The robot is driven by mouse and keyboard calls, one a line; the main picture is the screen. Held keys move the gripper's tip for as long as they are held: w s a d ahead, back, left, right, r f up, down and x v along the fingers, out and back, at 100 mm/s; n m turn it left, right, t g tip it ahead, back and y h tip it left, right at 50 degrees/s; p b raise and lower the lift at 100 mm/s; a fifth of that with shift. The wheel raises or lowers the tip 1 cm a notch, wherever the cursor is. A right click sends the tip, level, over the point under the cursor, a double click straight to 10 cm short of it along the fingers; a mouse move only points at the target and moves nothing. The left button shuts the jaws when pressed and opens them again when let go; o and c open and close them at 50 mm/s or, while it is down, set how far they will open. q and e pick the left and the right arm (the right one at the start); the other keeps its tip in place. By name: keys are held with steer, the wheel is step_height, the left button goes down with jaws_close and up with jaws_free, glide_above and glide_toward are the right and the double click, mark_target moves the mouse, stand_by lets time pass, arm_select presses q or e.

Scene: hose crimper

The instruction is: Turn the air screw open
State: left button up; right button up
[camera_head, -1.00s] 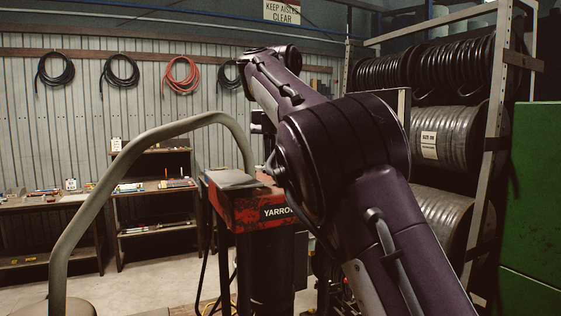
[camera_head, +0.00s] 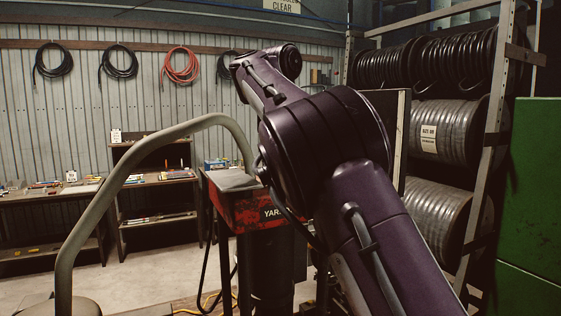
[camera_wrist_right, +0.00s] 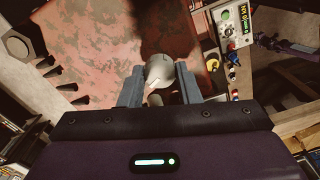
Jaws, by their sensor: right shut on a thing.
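In the right wrist view my right gripper (camera_wrist_right: 159,76) has its two grey fingers on either side of a pale grey round knob (camera_wrist_right: 160,69), the air screw, and is shut on it. The knob has a small dark mark on its face and a light stripe lower down. It stands in front of a worn red panel (camera_wrist_right: 110,40). In the head view my right arm reaches to the red Yarrow machine (camera_head: 236,207) and hides part of it; the gripper and knob do not show there. My left gripper is in neither view.
A control box (camera_wrist_right: 233,22) with a green display and coloured knobs is close right of the fingers. A bent grey tube (camera_head: 150,140) arches at left. A hose rack (camera_head: 450,130) and green cabinet (camera_head: 535,190) stand at right; shelves (camera_head: 155,180) are behind.

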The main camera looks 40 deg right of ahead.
steer(key=m, duration=0.4)
steer(key=shift+r+m, duration=0.15)
steer(key=shift+m, duration=0.55)
steer(key=o, duration=1)
